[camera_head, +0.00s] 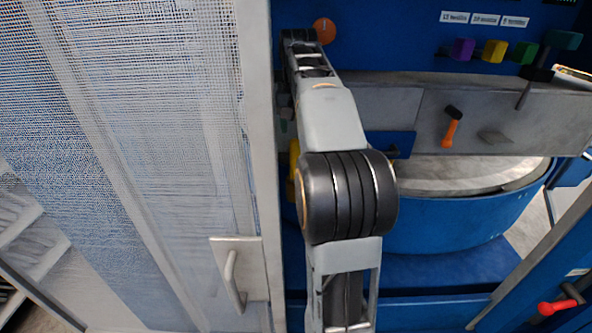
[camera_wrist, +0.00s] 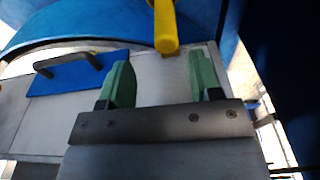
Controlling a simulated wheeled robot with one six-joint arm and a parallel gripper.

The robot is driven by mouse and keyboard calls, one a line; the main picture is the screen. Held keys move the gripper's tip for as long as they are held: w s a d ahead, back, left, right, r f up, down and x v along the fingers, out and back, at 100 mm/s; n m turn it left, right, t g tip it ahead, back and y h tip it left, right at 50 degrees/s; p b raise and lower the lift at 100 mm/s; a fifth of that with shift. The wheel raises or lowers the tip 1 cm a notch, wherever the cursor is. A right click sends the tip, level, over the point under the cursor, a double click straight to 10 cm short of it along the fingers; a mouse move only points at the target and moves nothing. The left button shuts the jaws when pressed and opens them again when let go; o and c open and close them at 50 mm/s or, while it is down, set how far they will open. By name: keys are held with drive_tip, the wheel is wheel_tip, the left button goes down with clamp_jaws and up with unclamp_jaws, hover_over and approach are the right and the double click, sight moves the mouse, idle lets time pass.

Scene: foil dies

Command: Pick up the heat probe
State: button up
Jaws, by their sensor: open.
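No thing is clearly marked as the heat probe, and I cannot tell which one it is. A yellow rod-like handle (camera_wrist: 165,28) stands ahead of my gripper (camera_wrist: 160,80) in the wrist view, with its blunt end towards the camera. It appears between the lines of the two green fingers, apart from them. Part of a yellow thing (camera_head: 294,158) also shows beside my arm in the head view. An orange-handled tool with a black head (camera_head: 452,127) lies on the grey metal surface. My gripper is open and empty; my arm hides it in the head view.
A blue plate with a dark handle (camera_wrist: 80,72) lies on the metal surface left of the fingers. A round blue drum (camera_head: 455,225) is below the ledge. Coloured blocks (camera_head: 495,51) line the back panel. A mesh door (camera_head: 120,130) stands left.

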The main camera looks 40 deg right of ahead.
sight(295, 141)
drive_tip(key=shift+w+a+f, duration=0.2)
drive_tip(key=shift+w+f, duration=0.15)
drive_tip(key=shift+f, duration=0.35)
drive_tip(key=shift+d+f, duration=0.15)
drive_tip(key=shift+f, duration=0.45)
drive_tip(key=shift+w+d+f, duration=0.1)
drive_tip(key=shift+w+f, duration=0.05)
drive_tip(key=shift+f, duration=1.1)
drive_tip(key=shift+w+f, duration=0.1)
drive_tip(key=shift+f, duration=1.15)
drive_tip(key=shift+c, duration=0.3)
clamp_jaws()
